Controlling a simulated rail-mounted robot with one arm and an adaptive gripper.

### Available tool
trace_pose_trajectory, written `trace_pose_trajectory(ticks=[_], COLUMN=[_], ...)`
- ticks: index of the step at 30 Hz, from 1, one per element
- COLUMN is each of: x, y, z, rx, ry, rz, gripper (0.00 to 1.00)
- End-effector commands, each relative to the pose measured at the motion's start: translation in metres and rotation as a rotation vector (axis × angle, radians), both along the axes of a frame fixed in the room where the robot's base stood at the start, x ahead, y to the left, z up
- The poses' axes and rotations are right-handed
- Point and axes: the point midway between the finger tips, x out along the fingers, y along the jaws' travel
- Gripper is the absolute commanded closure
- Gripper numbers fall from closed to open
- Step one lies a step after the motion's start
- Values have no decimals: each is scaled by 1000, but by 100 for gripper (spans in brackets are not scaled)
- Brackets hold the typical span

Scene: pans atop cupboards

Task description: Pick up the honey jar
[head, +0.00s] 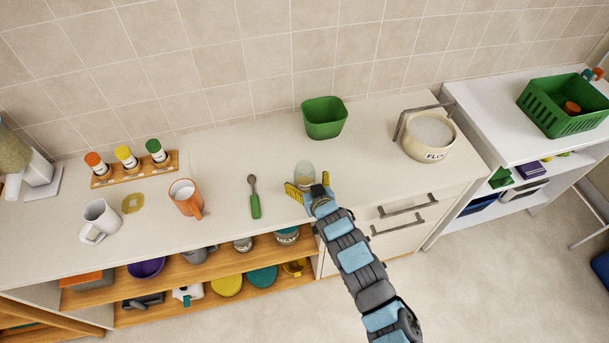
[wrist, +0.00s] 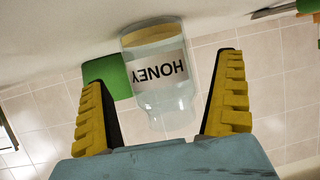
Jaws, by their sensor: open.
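The honey jar (head: 304,173) is a clear glass jar standing on the white counter, near the front edge above the drawers. In the wrist view the jar (wrist: 159,80) shows upside down, with a white label reading HONEY. My gripper (head: 310,189) is open, with yellow ridged fingers. In the wrist view the fingers of my gripper (wrist: 165,105) are on either side of the jar's near end, with gaps on both sides. I cannot tell whether a finger touches the glass. In the head view my gripper partly hides the jar's lower part.
A green square bowl (head: 324,118) stands behind the jar. A flour pot (head: 429,136) is at the right. The counter (head: 365,145) between jar and pot is clear.

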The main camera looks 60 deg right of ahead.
Motion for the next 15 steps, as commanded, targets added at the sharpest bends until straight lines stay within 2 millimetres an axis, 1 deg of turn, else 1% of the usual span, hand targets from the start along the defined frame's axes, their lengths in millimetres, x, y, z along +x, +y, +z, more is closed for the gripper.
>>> trace_pose_trajectory(ticks=[7, 15], x=[12, 17], y=[-13, -17], z=[-6, -8], rx=[-1, -2], ry=[-1, -2], rz=[0, 1], gripper=[1, 1])
